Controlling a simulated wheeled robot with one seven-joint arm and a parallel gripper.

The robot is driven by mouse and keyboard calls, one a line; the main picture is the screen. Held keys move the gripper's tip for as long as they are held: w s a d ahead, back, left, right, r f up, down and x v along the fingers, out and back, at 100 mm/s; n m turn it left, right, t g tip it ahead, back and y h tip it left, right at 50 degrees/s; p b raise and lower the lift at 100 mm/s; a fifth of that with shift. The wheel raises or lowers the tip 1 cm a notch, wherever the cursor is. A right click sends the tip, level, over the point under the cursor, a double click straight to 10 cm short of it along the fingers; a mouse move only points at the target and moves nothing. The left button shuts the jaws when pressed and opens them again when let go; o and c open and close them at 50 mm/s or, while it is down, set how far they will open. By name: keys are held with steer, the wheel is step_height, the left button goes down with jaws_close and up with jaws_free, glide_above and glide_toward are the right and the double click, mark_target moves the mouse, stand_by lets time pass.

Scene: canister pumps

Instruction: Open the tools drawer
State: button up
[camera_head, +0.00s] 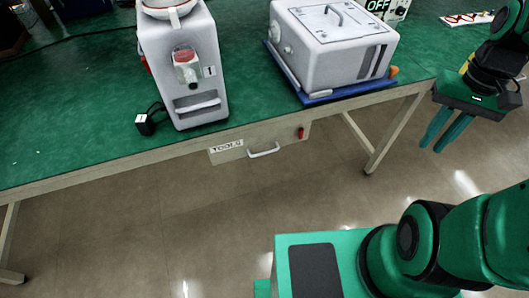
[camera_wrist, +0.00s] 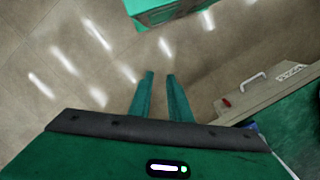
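The tools drawer (camera_head: 229,150) hangs under the front edge of the green table, with a "TOOLS" label at its left and a red tab at its right. Its front looks flush with the table edge. Its white bar handle (camera_head: 264,151) is at the middle of the front. In the wrist view the handle (camera_wrist: 252,80) shows at the right, beside the drawer front (camera_wrist: 262,96). My gripper (camera_head: 439,147) is off to the right of the table, pointing down, away from the handle. In the wrist view its two fingers (camera_wrist: 160,73) are apart with nothing between them.
The green table (camera_head: 80,110) bears a white canister machine (camera_head: 185,50) and a grey-white box unit (camera_head: 335,48) on a blue base (camera_head: 352,89). A small black plug (camera_head: 146,122) lies near the front edge. A table leg (camera_head: 392,135) stands right of the drawer. The floor in front is clear.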

steer(key=w+a+f+n+y, duration=0.1)
steer(key=w+a+f+y, duration=0.15)
steer(key=w+f, duration=0.5)
steer(key=m+t+y, duration=0.1)
steer(key=m+y, duration=0.2)
steer(key=y, duration=1)
glide_toward(269, 152)
steer(key=a, duration=0.4)
steer(key=a+f, duration=0.1)
steer(key=a, duration=0.3)
steer(key=a+f, duration=0.1)
steer(key=a, duration=0.2)
steer(key=shift+w+a+f, duration=0.1)
steer(key=shift+a+f, duration=0.05)
steer(key=shift+a, duration=0.15)
steer(key=shift+c, duration=0.7)
jaws_close()
